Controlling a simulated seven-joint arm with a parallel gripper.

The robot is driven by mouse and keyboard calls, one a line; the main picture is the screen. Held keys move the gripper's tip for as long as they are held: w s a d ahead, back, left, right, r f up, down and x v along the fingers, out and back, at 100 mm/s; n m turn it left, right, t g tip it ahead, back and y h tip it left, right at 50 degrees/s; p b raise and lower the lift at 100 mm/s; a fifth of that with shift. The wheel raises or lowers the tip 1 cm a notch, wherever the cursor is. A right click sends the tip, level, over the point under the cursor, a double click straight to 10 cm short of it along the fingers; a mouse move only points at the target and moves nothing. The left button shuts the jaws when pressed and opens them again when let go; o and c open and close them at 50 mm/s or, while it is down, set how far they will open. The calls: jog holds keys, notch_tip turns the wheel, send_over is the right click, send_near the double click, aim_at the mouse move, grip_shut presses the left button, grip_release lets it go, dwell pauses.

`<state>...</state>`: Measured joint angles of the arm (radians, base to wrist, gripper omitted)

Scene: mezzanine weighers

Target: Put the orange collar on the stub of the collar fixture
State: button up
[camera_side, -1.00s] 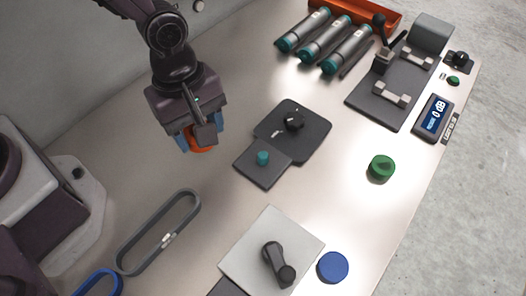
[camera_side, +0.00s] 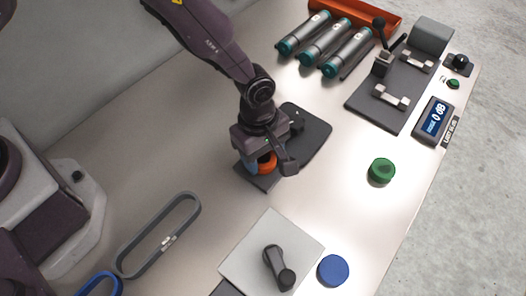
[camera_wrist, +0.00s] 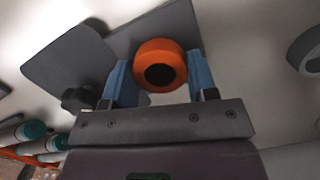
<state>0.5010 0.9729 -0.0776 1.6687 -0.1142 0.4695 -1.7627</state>
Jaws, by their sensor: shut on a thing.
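The orange collar (camera_side: 267,161) is between the blue fingers of my gripper (camera_side: 258,167), over the square dark plate of the collar fixture (camera_side: 255,181). In the wrist view the orange collar (camera_wrist: 160,65) shows its dark round opening, with my gripper's fingers (camera_wrist: 160,80) shut on its two sides. The collar fixture's plate (camera_wrist: 125,38) lies behind it. The teal stub is hidden in both views now, so I cannot tell whether the collar is around it or above it.
The fixture's larger dark base with a black knob (camera_side: 312,135) lies just behind my gripper. A green round part (camera_side: 381,171), a blue disc (camera_side: 333,269) and a light plate with a black handle (camera_side: 262,250) stand apart. A grey loop (camera_side: 137,257) lies at the left.

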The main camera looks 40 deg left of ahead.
jog(key=o, duration=0.9)
jog(key=shift+f, duration=0.1)
notch_tip(320, 180, up, 12)
jog(key=a, duration=0.1)
jog(key=shift+w+a, duration=0.2)
jog(key=shift+r, duration=0.2)
jog(key=a+r+m+t, duration=0.2)
jog(key=a+r+m, duration=0.2)
jog(key=a+r, duration=0.55)
jog(key=s+a+r+m+t, duration=0.2)
jog(key=s+a+r+m, duration=0.3)
jog(key=s+a, duration=0.2)
jog(key=s+a+r+m+t+y, duration=0.1)
jog(key=s+a+r+m+t, duration=0.1)
jog(key=s+a+r+m, duration=0.4)
jog(key=s+a, duration=0.1)
jog(key=s, duration=0.2)
jog(key=shift+s+r, duration=0.3)
jog(key=shift+s, duration=0.1)
